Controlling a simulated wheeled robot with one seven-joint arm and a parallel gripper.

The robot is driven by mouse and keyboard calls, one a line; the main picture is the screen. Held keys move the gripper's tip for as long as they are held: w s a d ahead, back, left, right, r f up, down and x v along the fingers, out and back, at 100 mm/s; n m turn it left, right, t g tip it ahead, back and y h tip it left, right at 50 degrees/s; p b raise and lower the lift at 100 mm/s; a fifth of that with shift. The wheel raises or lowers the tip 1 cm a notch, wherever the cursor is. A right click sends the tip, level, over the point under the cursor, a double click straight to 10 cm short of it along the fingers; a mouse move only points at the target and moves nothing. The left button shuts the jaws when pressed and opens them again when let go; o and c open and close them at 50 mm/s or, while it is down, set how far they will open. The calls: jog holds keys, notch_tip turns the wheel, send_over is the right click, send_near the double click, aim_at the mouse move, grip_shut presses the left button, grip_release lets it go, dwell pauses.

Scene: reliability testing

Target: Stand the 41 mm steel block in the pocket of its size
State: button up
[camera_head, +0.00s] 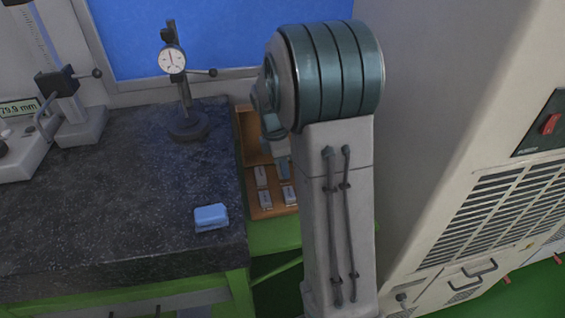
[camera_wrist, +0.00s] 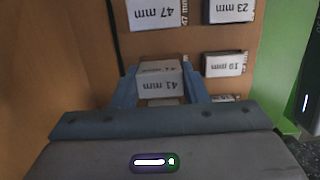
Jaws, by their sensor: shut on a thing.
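The 41 mm steel block (camera_wrist: 160,84), a pale grey block with its label upside down in the wrist view, is between the blue fingers of my gripper (camera_wrist: 160,76). The gripper is shut on it. The brown wooden tray (camera_wrist: 228,37) lies beyond and around it; in the head view the tray (camera_head: 247,135) is at the right end of the bench, partly behind my arm. I cannot tell whether the block touches the tray or hangs above it. The pocket of its size cannot be made out.
Blocks marked 47 mm (camera_wrist: 155,12), 23 mm (camera_wrist: 230,10) and 19 mm (camera_wrist: 226,65) sit in the tray. A beige cabinet (camera_head: 430,130) stands close on the right.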

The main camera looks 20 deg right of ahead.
aim_at(276, 177)
jog(key=shift+f+b, duration=0.4)
jog(key=shift+f, duration=0.25)
dwell(0.4)
jog(key=o, duration=1.3)
notch_tip(276, 177, up, 14)
jog(key=a, duration=0.2)
jog(key=shift+w+b, duration=0.2)
jog(key=shift+b, duration=0.15)
